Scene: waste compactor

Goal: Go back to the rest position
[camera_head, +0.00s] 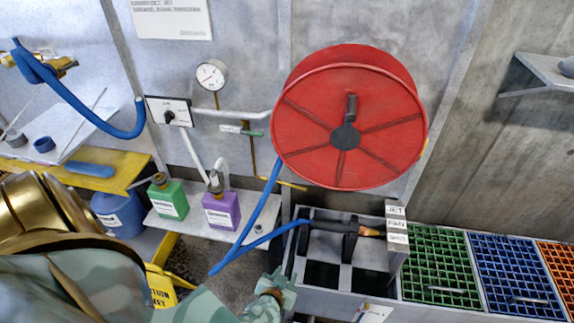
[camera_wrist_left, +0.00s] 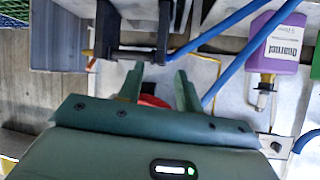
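My left gripper (camera_head: 281,285) reaches in from the lower left, near the front left corner of the grey holder (camera_head: 398,262). In the left wrist view its two green fingers (camera_wrist_left: 160,88) stand apart with nothing between them. The holder carries a dark spray lance (camera_head: 335,228) with a brass tip, lying across black brackets. The blue hose (camera_head: 262,238) runs from the lance and from the big red reel (camera_head: 350,125). My right gripper is not in view.
A green bottle (camera_head: 167,197) and a purple bottle (camera_head: 221,208) stand on a shelf left of the holder. Green (camera_head: 440,268) and blue (camera_head: 512,273) grates lie to the right. A pressure gauge (camera_head: 211,75) and a knob panel (camera_head: 168,111) are on the wall.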

